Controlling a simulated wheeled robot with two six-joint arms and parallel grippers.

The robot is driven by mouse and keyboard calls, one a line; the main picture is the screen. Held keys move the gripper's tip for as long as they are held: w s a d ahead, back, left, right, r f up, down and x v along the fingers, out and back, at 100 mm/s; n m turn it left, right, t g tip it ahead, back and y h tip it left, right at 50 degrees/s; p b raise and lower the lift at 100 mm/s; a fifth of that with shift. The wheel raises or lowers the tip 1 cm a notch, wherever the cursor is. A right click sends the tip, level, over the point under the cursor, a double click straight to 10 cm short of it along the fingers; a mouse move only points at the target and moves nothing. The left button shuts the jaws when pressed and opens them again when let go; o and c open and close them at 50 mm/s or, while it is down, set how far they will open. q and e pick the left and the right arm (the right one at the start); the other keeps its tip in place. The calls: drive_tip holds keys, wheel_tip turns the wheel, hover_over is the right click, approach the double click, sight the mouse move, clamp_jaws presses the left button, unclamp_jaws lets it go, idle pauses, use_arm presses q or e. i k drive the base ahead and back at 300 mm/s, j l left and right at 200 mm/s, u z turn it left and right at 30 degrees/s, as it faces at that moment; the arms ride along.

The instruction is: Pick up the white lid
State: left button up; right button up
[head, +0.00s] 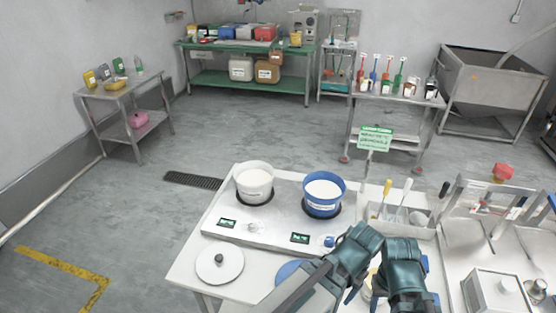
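The white lid (213,273) with a dark round knob lies flat at the front left of the white table, left of both grippers. A white pot (255,189) and a blue pot (323,206) with white contents stand on the heating unit behind it. A blue disc (287,270), likely the blue lid, is partly hidden behind my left arm. My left gripper (360,247) is right of the lid and apart from it. My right gripper (402,262) is close beside it. The fingers are hard to make out, so I cannot tell if either is open.
The heating unit (268,226) with displays and knobs fills the middle of the table. A bin with utensils (398,228) stands right of the blue pot. A metal box (495,294) and a rack sit farther right. The table around the white lid is clear.

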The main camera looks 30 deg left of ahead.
sight(220, 263)
drive_tip(key=u, duration=1.6)
drive_tip(key=i+j+z, duration=0.15)
drive_tip(key=k+j, duration=0.1)
drive_tip(key=k, duration=0.5)
